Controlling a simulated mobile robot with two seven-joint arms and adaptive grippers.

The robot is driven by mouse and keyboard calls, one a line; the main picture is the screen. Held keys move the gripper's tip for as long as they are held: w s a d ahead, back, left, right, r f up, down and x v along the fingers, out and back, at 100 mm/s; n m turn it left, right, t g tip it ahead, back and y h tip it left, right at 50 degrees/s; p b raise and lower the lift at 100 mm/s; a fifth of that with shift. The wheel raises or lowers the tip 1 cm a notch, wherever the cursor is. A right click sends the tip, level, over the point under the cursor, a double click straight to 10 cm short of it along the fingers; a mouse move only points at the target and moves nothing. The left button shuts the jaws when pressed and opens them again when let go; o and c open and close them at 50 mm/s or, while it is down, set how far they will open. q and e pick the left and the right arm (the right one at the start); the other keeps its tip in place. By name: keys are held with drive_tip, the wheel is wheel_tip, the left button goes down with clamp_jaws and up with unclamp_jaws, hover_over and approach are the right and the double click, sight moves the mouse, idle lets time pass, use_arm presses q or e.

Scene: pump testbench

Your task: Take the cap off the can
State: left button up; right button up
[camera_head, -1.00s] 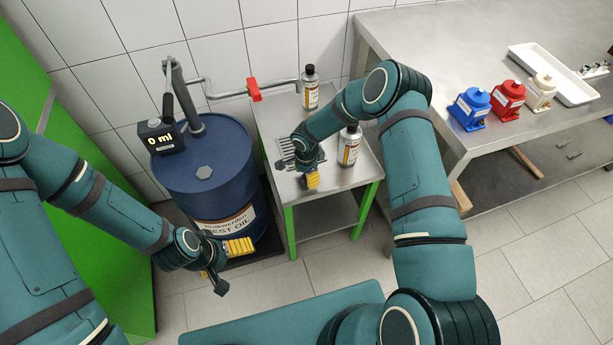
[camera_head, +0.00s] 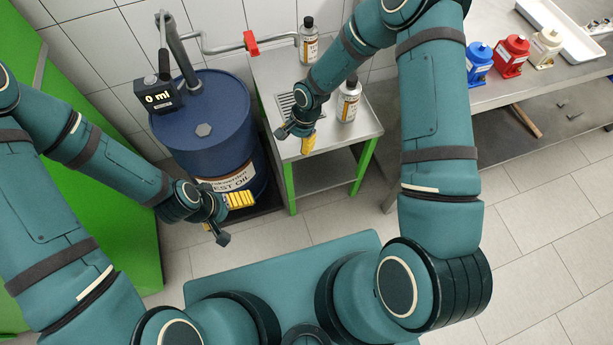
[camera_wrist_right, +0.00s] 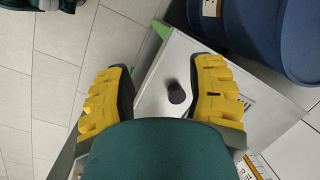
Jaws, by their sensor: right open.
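Two cans with orange-and-white labels stand upright on the small metal table: the back can (camera_head: 308,42) has a black cap (camera_head: 308,23), and the front can (camera_head: 348,100) has a dark top, too small to make out. My right gripper (camera_head: 297,137) is over the table's front left part, left of the front can, pointing down. In the right wrist view the right gripper (camera_wrist_right: 160,84) is open and empty. A small black cylinder like a cap (camera_wrist_right: 176,93) is on the table between its fingers in that view, apart from them. My left gripper (camera_head: 230,218) hangs before the drum, its opening unclear.
The metal table (camera_head: 372,128) has green legs and a drain grid. A blue oil drum (camera_head: 205,120) with a "0 ml" display (camera_head: 160,97) stands left of it. A red-handled pipe (camera_head: 251,43) crosses behind. A workbench with blue, red and white pumps (camera_head: 512,55) is right.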

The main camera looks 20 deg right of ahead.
drive_tip(key=s+a+r+n+t+y, duration=0.1)
drive_tip(key=s+n, duration=0.7)
drive_tip(key=s, duration=0.8)
drive_tip(key=shift+s+a+r+n+t, duration=0.15)
drive_tip(key=shift+a+r+n+t, duration=0.1)
drive_tip(key=shift+r+n+t, duration=0.1)
